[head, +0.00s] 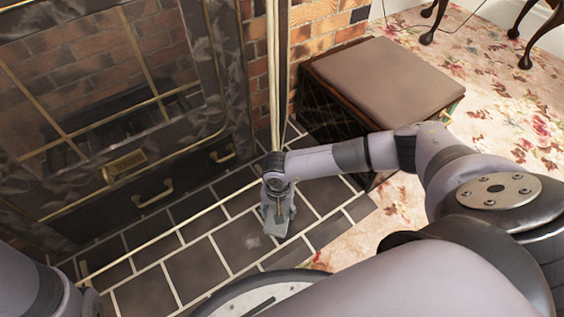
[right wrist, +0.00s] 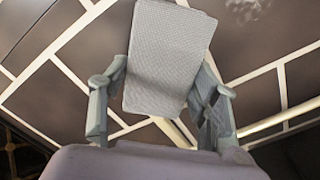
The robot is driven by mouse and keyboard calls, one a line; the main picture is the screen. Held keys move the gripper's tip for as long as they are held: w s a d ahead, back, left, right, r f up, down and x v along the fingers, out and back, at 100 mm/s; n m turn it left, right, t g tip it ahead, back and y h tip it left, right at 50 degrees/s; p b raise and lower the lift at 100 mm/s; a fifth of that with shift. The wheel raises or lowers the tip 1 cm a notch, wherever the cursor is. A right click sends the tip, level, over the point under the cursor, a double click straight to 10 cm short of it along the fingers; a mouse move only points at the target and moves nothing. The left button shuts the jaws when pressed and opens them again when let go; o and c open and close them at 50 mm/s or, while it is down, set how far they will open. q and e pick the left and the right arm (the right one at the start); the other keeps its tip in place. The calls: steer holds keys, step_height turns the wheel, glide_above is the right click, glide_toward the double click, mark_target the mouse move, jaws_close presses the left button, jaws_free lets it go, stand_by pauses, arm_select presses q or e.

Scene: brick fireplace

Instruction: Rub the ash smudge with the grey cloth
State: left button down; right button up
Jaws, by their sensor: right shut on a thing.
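The grey cloth (right wrist: 168,58) is a woven rectangular pad, held between the two fingers of my right gripper (head: 279,208). The right gripper is shut on it and points down over the dark hearth tiles. The ash smudge (head: 253,242) is a faint pale patch on a tile, just left of and below the gripper in the head view. In the right wrist view the smudge (right wrist: 243,8) shows at the top edge, beyond the cloth and to its right. The cloth does not cover it. I cannot tell whether the cloth touches the tiles. My left gripper is out of view.
A glazed fireplace front (head: 110,110) with brass handles stands at the left. A brown-topped box seat (head: 385,75) stands right of the hearth, behind my right forearm. Floral carpet (head: 500,100) lies beyond. The tiles left of the gripper are clear.

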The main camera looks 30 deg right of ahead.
steer(key=shift+w+f+b, duration=0.1)
steer(key=shift+w+b, duration=0.8)
steer(key=shift+w, duration=1.2)
steer(key=shift+r, duration=0.2)
